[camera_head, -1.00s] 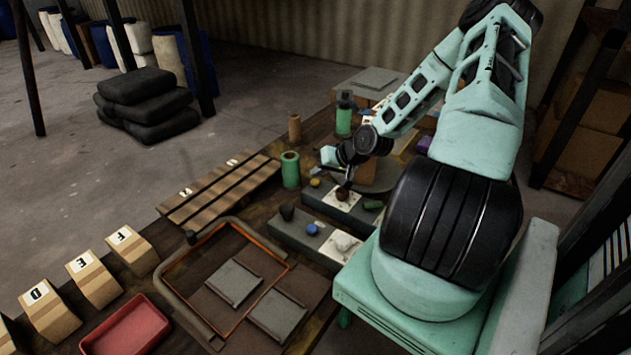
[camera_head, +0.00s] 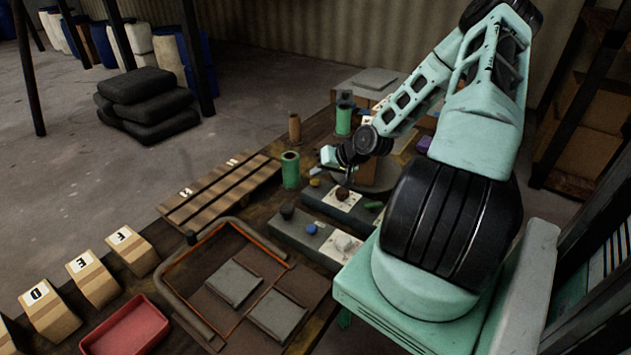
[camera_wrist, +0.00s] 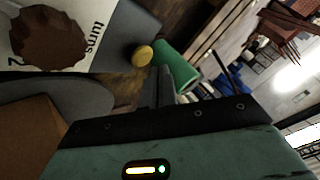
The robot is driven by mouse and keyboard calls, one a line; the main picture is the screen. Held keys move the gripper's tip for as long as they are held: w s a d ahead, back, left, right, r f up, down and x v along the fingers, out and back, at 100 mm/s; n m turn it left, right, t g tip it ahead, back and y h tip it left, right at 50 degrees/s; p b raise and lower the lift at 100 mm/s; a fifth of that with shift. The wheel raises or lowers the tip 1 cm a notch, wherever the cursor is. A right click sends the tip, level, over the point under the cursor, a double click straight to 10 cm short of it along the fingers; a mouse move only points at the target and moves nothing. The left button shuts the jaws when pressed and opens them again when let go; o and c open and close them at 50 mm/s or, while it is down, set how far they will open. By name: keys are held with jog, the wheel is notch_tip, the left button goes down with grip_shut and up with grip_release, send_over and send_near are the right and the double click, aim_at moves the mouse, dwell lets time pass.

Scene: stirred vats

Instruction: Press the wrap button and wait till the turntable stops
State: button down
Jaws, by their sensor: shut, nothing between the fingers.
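My gripper (camera_head: 347,181) is shut and empty, above the far grey control box (camera_head: 325,205). In the wrist view the knob (camera_wrist: 48,38) sits beside the word "turns", and the yellow button (camera_wrist: 142,55) lies just beyond my shut fingers (camera_wrist: 165,85). I cannot tell whether they touch it. No label reading "wrap" is legible. A grey round disc (camera_head: 382,178), seemingly the turntable, is partly hidden behind my arm.
A nearer grey box holds a dark button (camera_head: 287,211), a blue button (camera_head: 311,229) and a pale knob (camera_head: 343,242). A green roll (camera_head: 290,170) stands left of the boxes. A wooden pallet (camera_head: 215,192), an orange-edged frame (camera_head: 240,318) and a red tray (camera_head: 128,328) lie further left.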

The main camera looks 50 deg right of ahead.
jog(key=shift+f, duration=0.2)
jog(key=shift+f, duration=0.25)
jog(key=shift+f+b, duration=0.35)
jog(key=shift+f, duration=0.25)
dwell(0.7)
dwell(0.3)
jog(key=shift+r+p, duration=1.05)
